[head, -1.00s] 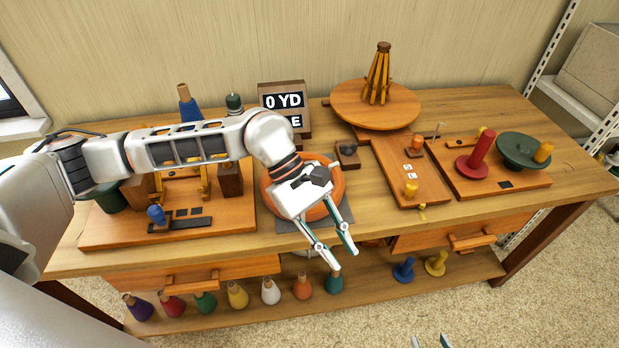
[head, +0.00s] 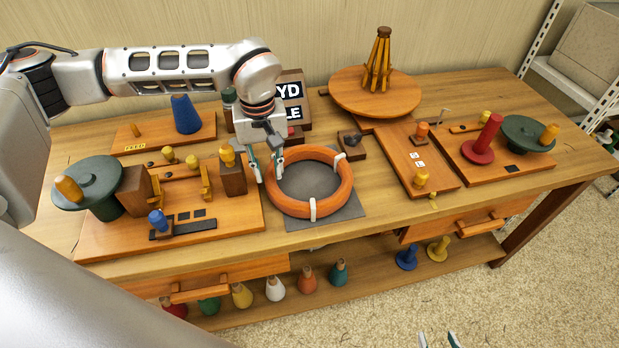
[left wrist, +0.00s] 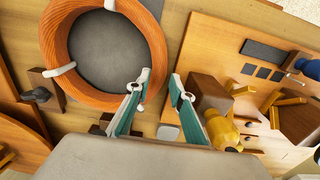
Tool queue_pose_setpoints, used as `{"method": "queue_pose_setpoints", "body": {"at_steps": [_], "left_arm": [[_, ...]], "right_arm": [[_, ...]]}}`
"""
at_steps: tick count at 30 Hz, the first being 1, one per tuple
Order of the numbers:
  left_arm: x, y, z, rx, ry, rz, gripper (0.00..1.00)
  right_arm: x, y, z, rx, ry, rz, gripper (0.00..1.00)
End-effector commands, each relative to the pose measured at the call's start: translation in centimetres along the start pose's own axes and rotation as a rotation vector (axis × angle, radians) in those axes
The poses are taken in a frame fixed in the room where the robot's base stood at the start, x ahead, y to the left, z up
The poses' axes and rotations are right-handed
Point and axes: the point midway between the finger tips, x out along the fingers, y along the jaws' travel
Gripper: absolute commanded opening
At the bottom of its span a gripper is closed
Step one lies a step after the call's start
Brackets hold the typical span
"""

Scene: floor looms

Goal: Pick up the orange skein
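The orange skein (head: 345,184) is a thick ring with white ties, lying flat on a dark grey mat (head: 310,178) on the table. My left gripper (head: 265,176) is by the skein's left edge, fingers pointing down. In the left wrist view the skein (left wrist: 92,97) fills the upper left.
A wooden board with posts and a green disc (head: 95,183) stands left of the skein. A small block with a dark knob (head: 352,143) is close behind it on the right. A sign (head: 291,90) and round turntable (head: 375,95) stand behind. Table is clear in front.

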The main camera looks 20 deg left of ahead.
Motion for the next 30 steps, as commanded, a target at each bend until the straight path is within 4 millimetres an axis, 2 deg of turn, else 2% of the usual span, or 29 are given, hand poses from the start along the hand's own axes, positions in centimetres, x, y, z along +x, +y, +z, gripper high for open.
{"method": "queue_pose_setpoints", "body": {"at_steps": [6, 10, 18, 19, 21, 30], "left_arm": [[3.3, 0.1, 0.0, -0.002, -0.004, -0.001, 0.22], [4.5, 0.1, 0.0, -0.002, -0.003, 0.0, 0.22], [4.6, 0.2, 0.0, -0.001, -0.001, 0.002, 0.22], [4.6, 0.2, 0.0, -0.001, -0.001, 0.002, 0.17], [4.6, 0.2, 0.0, -0.001, -0.001, 0.002, 0.0], [4.6, 0.2, 0.0, -0.001, -0.001, 0.002, 0.0]], "right_arm": [[0.2, 0.1, 0.0, -0.003, 0.003, 0.002, 0.4], [0.2, 0.1, 0.0, -0.005, 0.005, 0.003, 0.4], [0.3, 0.2, -0.1, -0.006, 0.005, 0.004, 0.4], [0.3, 0.2, -0.1, -0.006, 0.005, 0.004, 0.4], [0.3, 0.2, -0.1, -0.006, 0.005, 0.004, 0.4], [0.3, 0.1, 0.1, -0.006, 0.002, 0.003, 0.4]]}}
